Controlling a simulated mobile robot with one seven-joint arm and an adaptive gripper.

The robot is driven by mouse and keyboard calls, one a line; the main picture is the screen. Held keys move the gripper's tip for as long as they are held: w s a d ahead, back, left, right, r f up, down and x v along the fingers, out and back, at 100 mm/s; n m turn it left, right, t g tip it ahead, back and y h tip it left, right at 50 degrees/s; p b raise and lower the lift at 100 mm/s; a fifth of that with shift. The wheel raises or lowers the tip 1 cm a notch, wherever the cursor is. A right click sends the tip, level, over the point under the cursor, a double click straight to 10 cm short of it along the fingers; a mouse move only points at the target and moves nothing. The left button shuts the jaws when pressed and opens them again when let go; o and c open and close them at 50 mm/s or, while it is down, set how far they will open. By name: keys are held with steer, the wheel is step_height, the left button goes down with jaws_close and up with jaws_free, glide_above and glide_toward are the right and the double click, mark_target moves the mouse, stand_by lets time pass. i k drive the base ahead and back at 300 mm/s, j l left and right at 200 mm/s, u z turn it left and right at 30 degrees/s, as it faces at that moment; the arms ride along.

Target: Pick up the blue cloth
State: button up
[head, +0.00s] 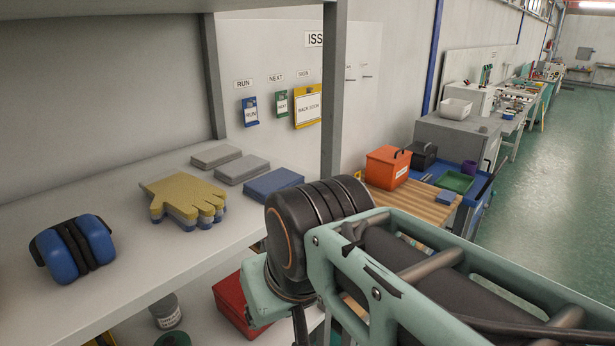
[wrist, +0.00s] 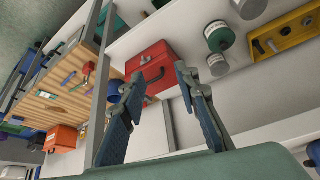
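The blue cloth (head: 273,184) lies folded flat on the pale upper shelf in the head view, near the shelf's right end by the grey post. It is apart from two folded grey cloths beside it. I cannot make it out in the wrist view. My gripper (wrist: 158,76) shows in the wrist view with its two fingers well apart and nothing between them. It faces the lower shelf and a red toolbox, away from the blue cloth. In the head view my arm stands in front of the shelf's right end and the gripper fingers are not clearly visible.
Grey cloths (head: 241,168), yellow gloves (head: 185,198) and blue ear defenders (head: 73,250) share the upper shelf (head: 120,215). A grey post (head: 333,90) rises behind the cloth. Below is a red toolbox (wrist: 152,66). A wooden-topped bench (head: 425,203) with an orange box (head: 386,168) stands right.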

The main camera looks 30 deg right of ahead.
mark_target(446, 197)
steer(key=z, duration=1.8)
steer(key=u, duration=0.75)
steer(key=i+l+u, duration=0.2)
steer(key=u, duration=0.2)
steer(key=i+l+u, duration=0.1)
steer(key=l+u, duration=0.3)
steer(key=i+l+u, duration=0.2)
steer(key=l, duration=0.15)
steer(key=l+u, duration=0.2)
steer(key=l, duration=0.15)
steer(key=l+u, duration=0.4)
steer(key=l, duration=1.2)
steer(key=i, duration=0.05)
